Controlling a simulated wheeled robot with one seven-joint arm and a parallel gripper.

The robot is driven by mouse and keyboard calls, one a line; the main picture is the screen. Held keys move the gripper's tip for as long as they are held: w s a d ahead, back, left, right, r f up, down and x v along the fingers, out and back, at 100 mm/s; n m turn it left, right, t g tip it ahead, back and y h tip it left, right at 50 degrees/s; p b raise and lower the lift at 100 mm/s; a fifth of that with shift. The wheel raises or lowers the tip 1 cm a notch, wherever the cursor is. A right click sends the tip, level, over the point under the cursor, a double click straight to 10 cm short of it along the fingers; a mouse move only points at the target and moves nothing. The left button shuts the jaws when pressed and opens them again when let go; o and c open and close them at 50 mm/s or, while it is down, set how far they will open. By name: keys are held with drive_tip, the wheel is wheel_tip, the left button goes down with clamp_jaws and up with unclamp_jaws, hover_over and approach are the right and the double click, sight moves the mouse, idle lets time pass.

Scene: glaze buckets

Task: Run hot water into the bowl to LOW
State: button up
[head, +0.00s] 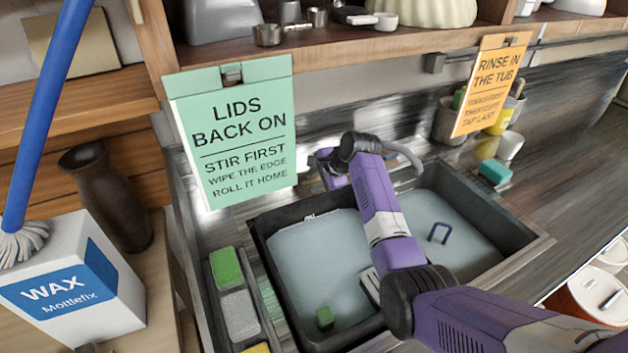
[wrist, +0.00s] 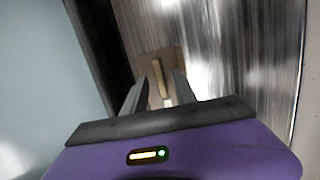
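The bowl (head: 262,245) is a dark rectangular basin set in the counter, with pale blue liquid in it on both sides of my arm. No LOW mark can be made out. A grey curved spout (head: 405,155) shows behind my arm. In the wrist view, my gripper (wrist: 166,82) has its two fingers apart. A small tan bar on a brown plate (wrist: 172,62) shows at the fingertips; I cannot tell whether they touch it or what it is. In the head view, my wrist mostly hides the gripper at the basin's back edge. No running water can be made out.
A green sign (head: 235,130) hangs close behind. Cups (head: 510,145) and a teal sponge (head: 495,172) stand at the back right.

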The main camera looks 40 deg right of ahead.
drive_tip(key=shift+r, duration=0.1)
drive_tip(key=v, duration=0.7)
drive_tip(key=shift+s+r+b, duration=0.2)
drive_tip(key=shift+s+b, duration=0.05)
drive_tip(key=shift+b, duration=0.2)
idle(0.3)
